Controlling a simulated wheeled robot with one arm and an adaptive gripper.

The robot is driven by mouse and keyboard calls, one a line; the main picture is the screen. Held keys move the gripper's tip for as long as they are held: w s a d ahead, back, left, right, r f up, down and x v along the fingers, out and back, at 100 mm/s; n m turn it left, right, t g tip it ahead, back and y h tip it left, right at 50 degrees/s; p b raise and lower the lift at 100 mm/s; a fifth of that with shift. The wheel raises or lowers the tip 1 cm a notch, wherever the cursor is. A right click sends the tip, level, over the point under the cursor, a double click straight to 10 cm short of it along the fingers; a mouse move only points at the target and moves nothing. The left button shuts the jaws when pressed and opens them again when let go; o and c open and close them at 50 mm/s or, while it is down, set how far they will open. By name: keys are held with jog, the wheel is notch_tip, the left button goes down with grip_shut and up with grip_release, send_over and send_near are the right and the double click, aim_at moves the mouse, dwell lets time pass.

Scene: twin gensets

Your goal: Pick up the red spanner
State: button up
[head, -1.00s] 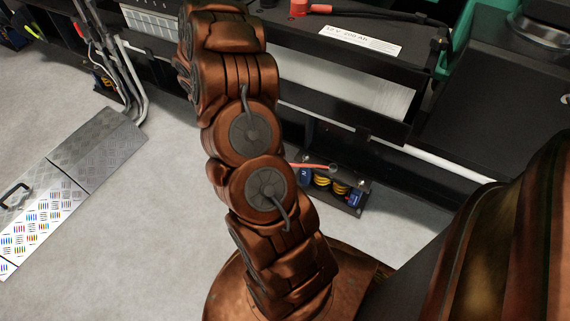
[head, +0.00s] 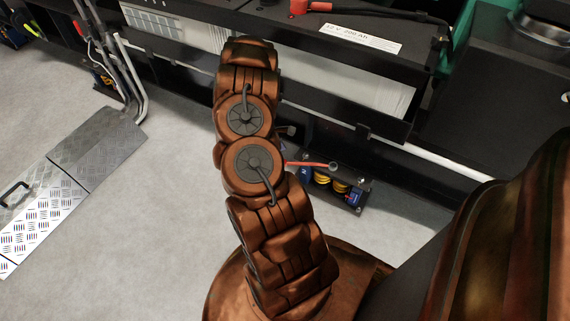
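The red spanner (head: 308,164) lies low at the foot of the machine frame, right of my arm. Its grey ring end (head: 333,166) points right and rests over a small black mount with yellow springs. Its left part is hidden behind my arm. My arm rises through the middle of the head view, and my gripper does not show, so its distance from the spanner cannot be told.
The black mount (head: 345,190) has yellow springs and blue ends. A battery (head: 350,40) with a red terminal cap sits above on a black frame. Grey pipes (head: 130,80) and tread plates (head: 70,170) lie left. Pale floor (head: 170,220) is clear.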

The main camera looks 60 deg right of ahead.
aim_at(299, 163)
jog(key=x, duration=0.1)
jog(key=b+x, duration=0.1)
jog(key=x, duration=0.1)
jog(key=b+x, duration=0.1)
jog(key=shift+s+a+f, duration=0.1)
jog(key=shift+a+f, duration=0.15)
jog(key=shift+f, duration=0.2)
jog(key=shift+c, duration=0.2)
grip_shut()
